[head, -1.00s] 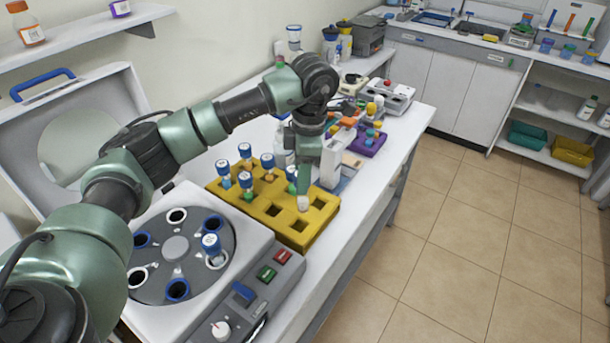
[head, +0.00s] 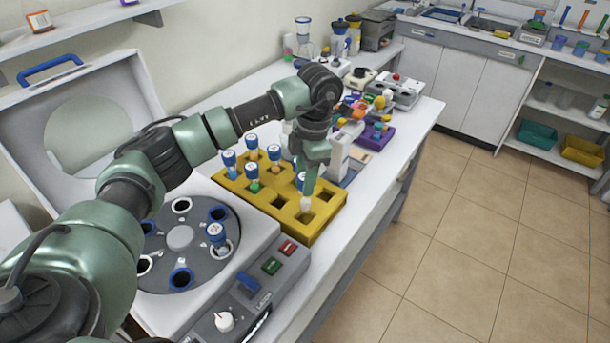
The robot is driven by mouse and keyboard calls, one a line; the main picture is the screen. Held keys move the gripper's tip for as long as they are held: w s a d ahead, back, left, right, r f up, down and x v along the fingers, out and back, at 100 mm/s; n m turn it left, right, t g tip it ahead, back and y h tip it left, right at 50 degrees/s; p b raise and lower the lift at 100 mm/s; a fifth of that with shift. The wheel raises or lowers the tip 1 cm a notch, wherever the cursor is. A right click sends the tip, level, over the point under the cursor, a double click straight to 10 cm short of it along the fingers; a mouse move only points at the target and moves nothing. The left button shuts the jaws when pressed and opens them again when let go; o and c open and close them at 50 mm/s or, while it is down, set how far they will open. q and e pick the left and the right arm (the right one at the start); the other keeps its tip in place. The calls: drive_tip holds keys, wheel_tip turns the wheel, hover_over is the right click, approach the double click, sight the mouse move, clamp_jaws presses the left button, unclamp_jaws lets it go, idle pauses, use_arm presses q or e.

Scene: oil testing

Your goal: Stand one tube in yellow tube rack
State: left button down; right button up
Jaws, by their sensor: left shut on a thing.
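The yellow tube rack (head: 262,222) lies on the white bench. Several blue-capped tubes, such as this one (head: 252,145), stand in its left and back holes. Holes at the front and right, such as this empty hole (head: 305,218), are free. My left gripper (head: 306,204) points down over the right part of the rack. It is shut on a blue-capped tube (head: 300,178), whose cap shows at the gripper's left side. The tube's lower end is hidden, so I cannot tell how deep it sits in a hole. My right gripper is not in view.
A centrifuge (head: 190,262) with an open lid (head: 75,95) stands left of the rack, with one blue-capped tube (head: 216,236) in its rotor. A white device (head: 338,155) and a purple rack (head: 376,138) stand behind. Tiled floor lies right of the bench.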

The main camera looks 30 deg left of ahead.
use_arm(q)
drive_tip(key=shift+f, duration=0.55)
drive_tip(key=shift+f+b, duration=0.2)
drive_tip(key=shift+b, duration=0.2)
idle(0.7)
drive_tip(key=shift+f+b, duration=1.85)
drive_tip(key=shift+f, duration=0.55)
idle(0.6)
drive_tip(key=c, duration=0.8)
unclamp_jaws()
drive_tip(key=shift+c, duration=0.2)
